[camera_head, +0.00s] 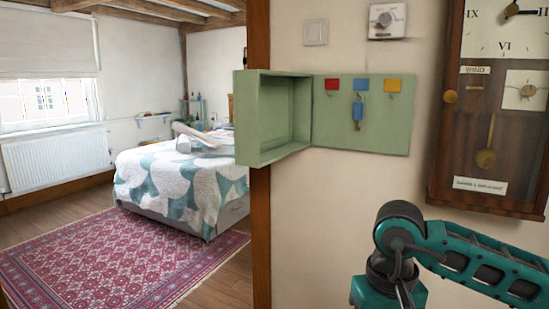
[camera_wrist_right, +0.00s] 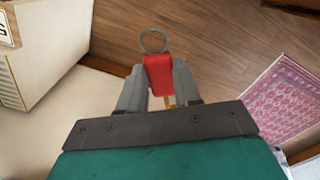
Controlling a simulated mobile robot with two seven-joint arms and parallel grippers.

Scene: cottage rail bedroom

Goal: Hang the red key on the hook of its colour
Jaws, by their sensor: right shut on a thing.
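The red key (camera_wrist_right: 158,72) is in my right gripper (camera_wrist_right: 158,80) in the right wrist view. The two fingers are shut on its red head from both sides. Its metal ring stands out past the fingertips, and a bit of brass-coloured shaft shows between the fingers. The key is not visible in the head view. A green key cabinet (camera_head: 277,158) stands open on the wall there. Its door panel (camera_head: 385,140) carries a red tag (camera_head: 332,84), a blue tag (camera_head: 361,85) and a yellow tag (camera_head: 393,85) in a row. Small hooks show faintly below the tags. My left gripper is out of view.
A blue key (camera_head: 358,113) hangs below the blue tag, beside the red tag's place. A wooden clock (camera_head: 485,120) is on the wall to the right of the panel. A thermostat (camera_head: 387,20) and a switch (camera_head: 315,32) are above. The wall below the panel is clear.

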